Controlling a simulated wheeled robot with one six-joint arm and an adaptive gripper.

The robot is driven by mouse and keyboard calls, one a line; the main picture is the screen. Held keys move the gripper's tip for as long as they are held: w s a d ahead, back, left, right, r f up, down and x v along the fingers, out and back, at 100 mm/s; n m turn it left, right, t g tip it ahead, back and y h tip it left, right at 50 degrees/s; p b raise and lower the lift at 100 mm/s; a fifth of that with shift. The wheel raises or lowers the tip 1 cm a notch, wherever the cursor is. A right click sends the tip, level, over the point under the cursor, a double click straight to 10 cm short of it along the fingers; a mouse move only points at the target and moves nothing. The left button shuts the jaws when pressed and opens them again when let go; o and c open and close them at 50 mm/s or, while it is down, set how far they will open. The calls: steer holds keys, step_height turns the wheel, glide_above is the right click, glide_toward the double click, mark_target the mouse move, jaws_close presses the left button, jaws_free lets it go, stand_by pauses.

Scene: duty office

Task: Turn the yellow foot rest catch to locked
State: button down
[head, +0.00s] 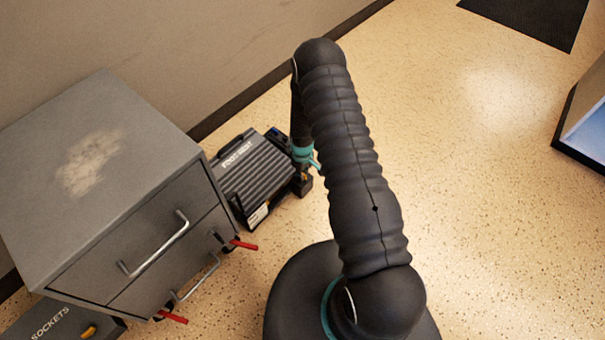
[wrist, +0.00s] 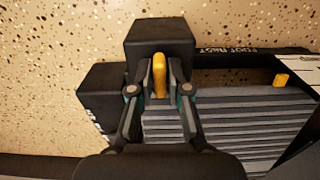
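The grey ribbed foot rest (head: 255,172) lies on the floor beside the drawer cabinet; it fills the lower right of the wrist view (wrist: 235,115). Its yellow catch (wrist: 159,76) is an upright lever in front of a dark block (wrist: 160,38) at the foot rest's edge. My gripper (wrist: 160,82) is at the catch, one finger on each side of it. The gaps are too narrow to tell whether the fingers touch it. In the head view my arm partly hides the gripper and the catch. A second small yellow piece (wrist: 281,80) sits farther right on the foot rest.
The grey drawer cabinet (head: 110,175) stands left of the foot rest, with red levers (head: 243,244) near its base. A dark box marked SOCKETS (head: 50,325) is at the lower left. The wall is behind. Speckled floor (head: 470,200) to the right is clear.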

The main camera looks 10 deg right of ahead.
steer(key=shift+m+b, duration=0.3)
steer(key=m+b, duration=0.3)
steer(key=shift+f, duration=0.15)
steer(key=m+b, duration=0.2)
steer(key=m, duration=0.3)
steer(key=shift+b, duration=0.35)
steer(key=m+b, duration=0.2)
steer(key=m, duration=0.2)
steer(key=m+b, duration=0.1)
steer(key=m, duration=0.4)
steer(key=shift+b, duration=0.35)
steer(key=shift+m, duration=0.3)
steer(key=c, duration=1.1)
jaws_free()
steer(key=shift+r, duration=0.2)
